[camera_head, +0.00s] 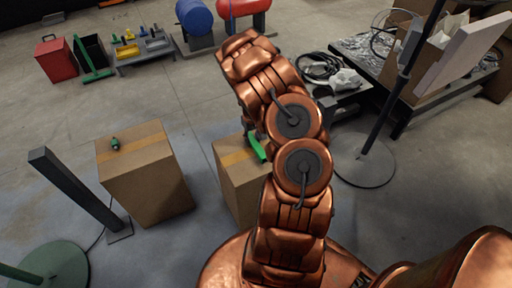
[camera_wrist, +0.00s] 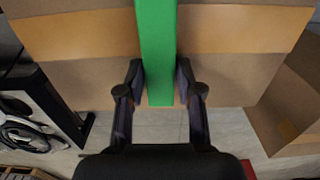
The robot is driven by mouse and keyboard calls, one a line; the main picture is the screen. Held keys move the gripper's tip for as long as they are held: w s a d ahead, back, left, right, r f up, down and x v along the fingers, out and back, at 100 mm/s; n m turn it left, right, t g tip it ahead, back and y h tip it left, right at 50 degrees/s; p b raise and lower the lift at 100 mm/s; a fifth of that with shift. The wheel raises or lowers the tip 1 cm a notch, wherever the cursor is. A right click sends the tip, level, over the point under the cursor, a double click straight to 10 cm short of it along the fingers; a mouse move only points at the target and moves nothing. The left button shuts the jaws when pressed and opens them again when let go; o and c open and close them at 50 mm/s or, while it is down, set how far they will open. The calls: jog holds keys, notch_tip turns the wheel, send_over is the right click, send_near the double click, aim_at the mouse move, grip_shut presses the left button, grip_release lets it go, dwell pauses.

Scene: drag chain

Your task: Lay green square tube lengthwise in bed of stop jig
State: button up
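The green square tube (camera_wrist: 158,45) runs up the middle of the wrist view, over the top of a cardboard box (camera_wrist: 80,80), its near end past the box's edge. A green part of it (camera_head: 256,147) shows in the head view beside my arm. The tube's far end is cut off by the wrist view's top. In the head view my arm hides the gripper. I cannot make out the stop jig for certain.
Another cardboard box (camera_head: 150,185) with a small green and dark item stands at left. A dark post (camera_head: 75,190) is beside it. A red bin (camera_head: 56,60) and a low stand (camera_head: 145,52) with small coloured items are at the back. A cluttered table (camera_head: 350,50) is at right.

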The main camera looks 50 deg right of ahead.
aim_at(253, 141)
grip_shut()
jog(key=shift+r, duration=0.15)
jog(key=shift+r, duration=0.65)
jog(key=shift+s+a+r, duration=0.15)
jog(key=shift+s+r, duration=0.05)
jog(key=shift+r, duration=0.35)
jog(key=shift+s+a+r, duration=0.15)
jog(key=shift+s+r, duration=0.05)
jog(key=shift+r, duration=0.3)
jog(key=s+a, duration=0.3)
jog(key=s, duration=0.1)
jog(key=s+a+r+b, duration=0.1)
jog(key=s+a, duration=0.2)
jog(key=s, duration=0.1)
jog(key=s+a, duration=0.3)
jog(key=s, duration=0.1)
jog(key=shift+r, duration=0.2)
